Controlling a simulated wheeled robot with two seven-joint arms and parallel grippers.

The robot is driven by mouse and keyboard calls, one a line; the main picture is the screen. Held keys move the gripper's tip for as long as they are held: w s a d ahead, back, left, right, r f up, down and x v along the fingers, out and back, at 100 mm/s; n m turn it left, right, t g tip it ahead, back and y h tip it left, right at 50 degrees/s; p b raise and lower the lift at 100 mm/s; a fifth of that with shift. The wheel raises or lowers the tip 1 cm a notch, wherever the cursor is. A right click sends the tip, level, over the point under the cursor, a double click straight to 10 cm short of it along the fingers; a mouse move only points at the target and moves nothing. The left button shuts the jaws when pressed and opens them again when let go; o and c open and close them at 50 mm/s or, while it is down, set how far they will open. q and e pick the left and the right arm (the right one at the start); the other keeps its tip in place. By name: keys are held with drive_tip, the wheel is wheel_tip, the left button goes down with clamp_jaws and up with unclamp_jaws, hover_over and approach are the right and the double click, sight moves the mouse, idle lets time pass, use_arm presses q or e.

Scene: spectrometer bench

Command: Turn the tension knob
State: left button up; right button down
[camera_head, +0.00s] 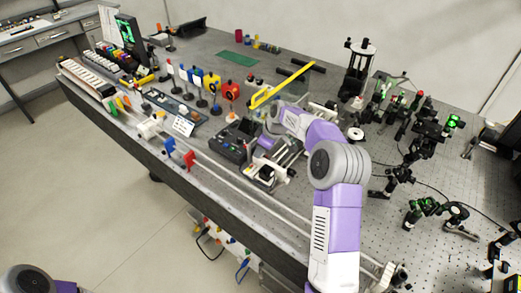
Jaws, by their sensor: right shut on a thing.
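My right arm reaches in from the bottom over the optical bench (390,240). Its wrist bends down, and the dark right gripper (268,141) is at a small metal-and-black device (266,172) near the middle of the bench. The right gripper is shut on a small part there, taken to be the tension knob. The knob itself is hidden or too small to make out. My left gripper is out of view; only a piece of the left arm shows at the bottom left corner.
A dark control box (232,141) stands just left of the device. A yellow bar (282,85) lies behind the wrist. Coloured filter mounts (212,82) stand further left, and black optics posts (425,130) crowd the right. A long rail (245,195) runs along the front edge.

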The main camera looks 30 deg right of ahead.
drive_tip(key=c, duration=1.3)
unclamp_jaws()
drive_tip(key=p+v, duration=0.1)
drive_tip(key=v, duration=0.6)
drive_tip(key=shift+d+r, duration=0.1)
drive_tip(key=shift+r, duration=0.2)
